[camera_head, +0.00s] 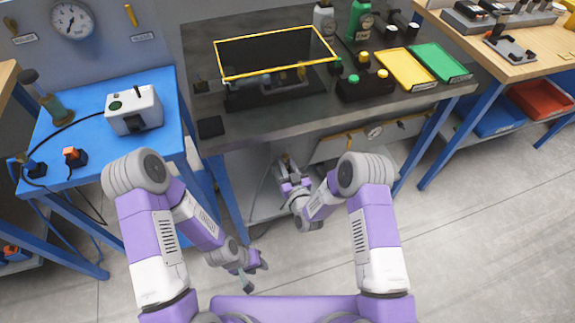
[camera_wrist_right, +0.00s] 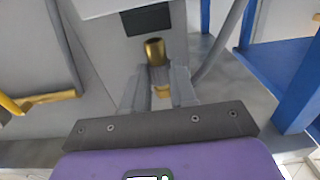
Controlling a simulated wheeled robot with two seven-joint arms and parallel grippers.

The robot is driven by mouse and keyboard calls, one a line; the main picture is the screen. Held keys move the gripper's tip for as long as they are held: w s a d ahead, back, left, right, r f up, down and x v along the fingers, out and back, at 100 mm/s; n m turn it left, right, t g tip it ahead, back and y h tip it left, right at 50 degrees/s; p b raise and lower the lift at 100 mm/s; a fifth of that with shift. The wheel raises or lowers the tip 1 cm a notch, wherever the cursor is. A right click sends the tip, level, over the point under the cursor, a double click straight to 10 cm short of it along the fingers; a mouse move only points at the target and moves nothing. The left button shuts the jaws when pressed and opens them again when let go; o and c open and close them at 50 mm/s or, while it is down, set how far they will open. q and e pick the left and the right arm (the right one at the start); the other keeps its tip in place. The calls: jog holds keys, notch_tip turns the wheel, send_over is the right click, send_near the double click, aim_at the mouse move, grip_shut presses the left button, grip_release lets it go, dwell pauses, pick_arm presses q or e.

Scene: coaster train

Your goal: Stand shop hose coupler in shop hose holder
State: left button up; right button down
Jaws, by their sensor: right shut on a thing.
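My right gripper (camera_wrist_right: 157,88) is shut on a brass, tube-like piece (camera_wrist_right: 155,52), which looks like the shop hose coupler. Its round end stands up between the fingers, and more brass shows lower down. In the head view my right gripper (camera_head: 284,166) is low in front of the dark-topped bench, below its top, and the coupler is too small to make out there. My left gripper (camera_head: 248,275) hangs low over the floor, away from the bench; its finger gap is not clear. I cannot pick out the shop hose holder for sure in either view.
A grey cabinet face with a dark panel (camera_wrist_right: 147,19) is close ahead of my right gripper. A grey hose (camera_wrist_right: 222,40) and blue bench legs (camera_wrist_right: 275,70) are to its right. The blue table (camera_head: 70,120) stands left. Open floor (camera_head: 450,240) lies right.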

jog(key=shift+f, duration=1.25)
jog(key=c, duration=0.8)
grip_release()
jog(key=p+v, duration=0.2)
jog(key=v, duration=0.5)
jog(key=shift+s+d, duration=0.1)
jog(key=shift+s, duration=0.15)
